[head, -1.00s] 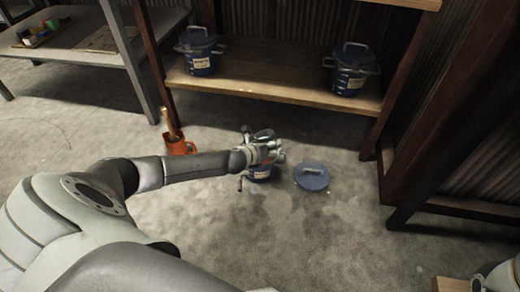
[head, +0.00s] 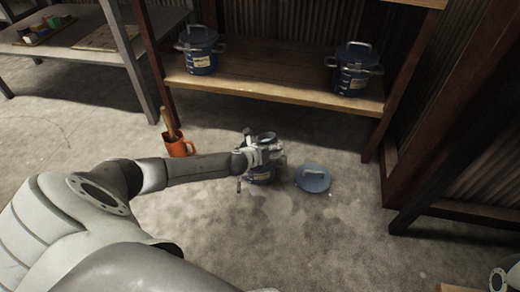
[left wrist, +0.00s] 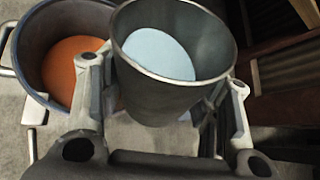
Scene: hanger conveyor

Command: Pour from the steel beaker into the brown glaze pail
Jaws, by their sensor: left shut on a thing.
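The steel beaker (left wrist: 170,85) is gripped between the two fingers of my left gripper (left wrist: 163,90). Its open mouth faces the left wrist camera and shows pale blue content inside. The glaze pail (left wrist: 28,50), dark-walled with orange-brown glaze (left wrist: 72,68) in it, stands open below and to the left of the beaker in that view. In the head view my left gripper (head: 264,154) is over the blue pail (head: 260,179) on the floor and hides most of it. I cannot tell whether anything flows from the beaker.
A blue lid (head: 313,179) lies on the floor right of the pail. Two lidded blue pails (head: 200,52) (head: 352,70) stand on the wooden shelf (head: 270,85) behind.

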